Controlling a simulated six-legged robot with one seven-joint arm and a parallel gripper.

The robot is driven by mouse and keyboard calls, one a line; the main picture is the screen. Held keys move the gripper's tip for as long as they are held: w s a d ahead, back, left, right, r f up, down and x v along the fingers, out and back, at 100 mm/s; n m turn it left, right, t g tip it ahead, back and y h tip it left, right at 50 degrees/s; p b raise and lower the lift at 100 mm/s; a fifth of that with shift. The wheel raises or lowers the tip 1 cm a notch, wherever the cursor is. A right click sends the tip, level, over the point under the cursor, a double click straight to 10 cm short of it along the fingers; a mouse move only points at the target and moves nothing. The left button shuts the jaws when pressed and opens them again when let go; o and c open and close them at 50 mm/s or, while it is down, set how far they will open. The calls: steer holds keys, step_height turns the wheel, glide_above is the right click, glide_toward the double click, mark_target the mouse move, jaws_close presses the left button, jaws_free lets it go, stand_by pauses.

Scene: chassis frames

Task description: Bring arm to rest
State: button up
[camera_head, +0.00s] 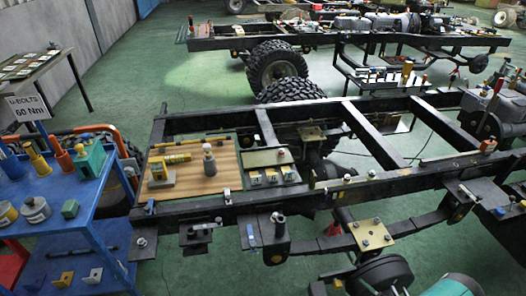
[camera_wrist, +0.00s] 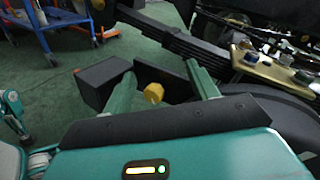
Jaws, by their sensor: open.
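My gripper (camera_wrist: 162,76) is open in the wrist view, its two teal fingers apart. A yellow round piece (camera_wrist: 153,93) shows in the space between the fingers; I cannot tell whether it is within reach or farther behind. Dark blocks sit at the fingers' far ends. My teal arm (camera_head: 385,274) shows at the bottom of the head view, low beside the near side of the chassis frame (camera_head: 390,184). My fingers cannot be made out there.
A blue cart (camera_head: 75,222) with tools stands at left. A wooden board (camera_head: 190,172) with parts lies on the frame. A leaf spring (camera_wrist: 172,36) and a plate with bolts (camera_wrist: 262,66) are close in the wrist view. Green floor (camera_wrist: 45,88) is open at its left.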

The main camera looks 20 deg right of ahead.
steer(key=w+a+r+n+g+y, duration=0.25)
steer(key=w+r+n, duration=0.2)
steer(key=r, duration=0.45)
steer(key=w+a+r+n+g+y, duration=0.2)
steer(key=w+r+n+g, duration=0.3)
steer(key=r, duration=0.5)
steer(key=w+a+r+n+g+y, duration=0.3)
steer(key=w+r, duration=0.3)
steer(key=r, duration=0.3)
steer(key=w+a+r+n+g+h, duration=0.2)
steer(key=a+r+n+g+h, duration=0.4)
steer(key=a+r, duration=0.75)
steer(key=s+a+r+n+t+h, duration=0.2)
steer(key=s+a+r+n, duration=0.3)
steer(key=a+r, duration=0.3)
steer(key=s+a+r+n+t+h, duration=0.2)
steer(key=s+a+r+n, duration=0.3)
steer(key=s+a+r, duration=0.3)
step_height(320, 180, up, 2)
steer(key=shift+a+r+n+t+h, duration=0.15)
steer(key=shift+a+n+t+h, duration=0.2)
steer(key=shift+t, duration=0.3)
